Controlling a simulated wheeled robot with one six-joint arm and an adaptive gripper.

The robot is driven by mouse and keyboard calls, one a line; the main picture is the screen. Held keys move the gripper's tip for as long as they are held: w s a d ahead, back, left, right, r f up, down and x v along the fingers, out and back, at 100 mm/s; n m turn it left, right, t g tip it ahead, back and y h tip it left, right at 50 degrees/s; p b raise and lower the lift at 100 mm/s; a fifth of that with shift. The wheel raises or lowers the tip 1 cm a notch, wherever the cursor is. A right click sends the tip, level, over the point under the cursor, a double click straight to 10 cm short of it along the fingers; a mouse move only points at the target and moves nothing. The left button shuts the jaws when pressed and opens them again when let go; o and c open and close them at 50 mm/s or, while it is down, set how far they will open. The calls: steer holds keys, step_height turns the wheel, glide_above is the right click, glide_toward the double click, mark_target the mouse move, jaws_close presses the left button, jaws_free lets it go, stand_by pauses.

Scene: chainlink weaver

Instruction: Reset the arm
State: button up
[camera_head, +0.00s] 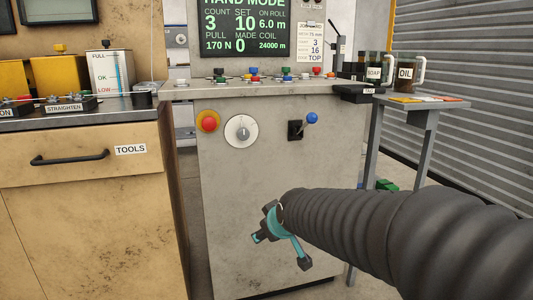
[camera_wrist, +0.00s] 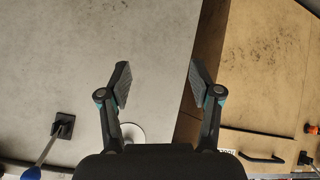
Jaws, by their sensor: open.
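My gripper (camera_head: 278,254) is in front of the lower part of the grey machine cabinet (camera_head: 232,180) in the head view. Its two fingers are spread apart and hold nothing. In the wrist view my gripper (camera_wrist: 157,84) is also open, with bare cabinet front and the edge of the tan drawer unit (camera_wrist: 270,70) beyond it. My dark ribbed arm comes in from the right in the head view and hides part of the cabinet's lower right.
The cabinet front carries a red emergency button (camera_head: 208,121), a round dial (camera_head: 241,131) and a blue-knobbed lever (camera_head: 311,118). The TOOLS drawer (camera_head: 80,158) is shut at the left. A side table (camera_head: 408,116) with OIL and SOAP mugs stands at the right.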

steer(key=s+d+r+m+g+h+p, duration=0.1)
steer(key=s+d+m+p, duration=0.1)
steer(key=s+d, duration=0.3)
steer(key=s+d+r+m+g+h+p, duration=0.1)
steer(key=s+d+m, duration=0.2)
steer(key=s, duration=0.9)
steer(key=s+d+r+m+g+h+p, duration=0.1)
steer(key=s+d+m+p, duration=0.1)
steer(key=s+d, duration=0.5)
steer(key=shift+s+r+m+p, duration=0.3)
steer(key=shift+s+p, duration=0.05)
steer(key=shift+s, duration=0.85)
